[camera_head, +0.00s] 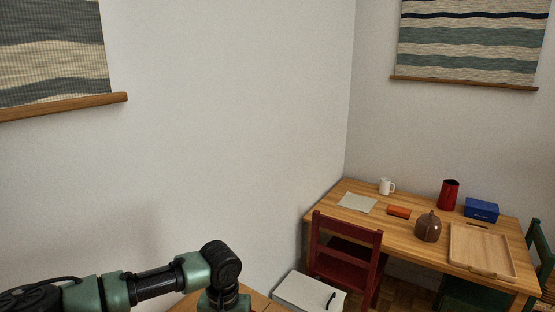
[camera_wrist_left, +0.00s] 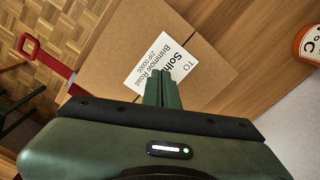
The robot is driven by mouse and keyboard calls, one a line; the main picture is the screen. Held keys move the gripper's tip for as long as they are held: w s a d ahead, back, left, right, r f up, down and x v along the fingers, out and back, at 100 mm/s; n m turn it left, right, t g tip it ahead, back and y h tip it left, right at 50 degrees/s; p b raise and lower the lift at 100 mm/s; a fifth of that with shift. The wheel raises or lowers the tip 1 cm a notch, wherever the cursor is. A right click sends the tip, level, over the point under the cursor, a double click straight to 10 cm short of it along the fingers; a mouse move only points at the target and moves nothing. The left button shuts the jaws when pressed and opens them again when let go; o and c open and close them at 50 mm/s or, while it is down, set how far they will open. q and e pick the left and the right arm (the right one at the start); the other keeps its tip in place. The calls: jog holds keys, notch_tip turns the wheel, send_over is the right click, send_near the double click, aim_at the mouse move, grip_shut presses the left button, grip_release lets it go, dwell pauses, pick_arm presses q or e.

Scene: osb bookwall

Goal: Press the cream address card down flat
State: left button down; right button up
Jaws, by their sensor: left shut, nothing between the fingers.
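The cream address card (camera_wrist_left: 160,57) lies on a brown cardboard box (camera_wrist_left: 117,50) in the left wrist view. Its print reads "TO", "Solh…", a road name and a ZIP line. My left gripper (camera_wrist_left: 162,77) is shut and empty, its green fingertips over the card's lower edge. The fingers hide part of the card, and I cannot tell whether they touch it. In the head view only my left arm shows at the bottom left; the gripper and card are out of frame. My right gripper is in neither view.
A red tool with a looped end (camera_wrist_left: 45,58) lies left of the box. An orange-and-white jar (camera_wrist_left: 309,44) stands right of it on the wooden surface (camera_wrist_left: 240,30). In the head view, a far desk (camera_head: 400,232) holds several objects, with a red chair (camera_head: 345,242) before it.

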pick_arm(q)
jog(key=shift+f, duration=0.85)
jog(key=shift+s, duration=0.15)
dwell(0.6)
notch_tip(320, 180, up, 8)
jog(key=p, duration=0.8)
dwell(0.4)
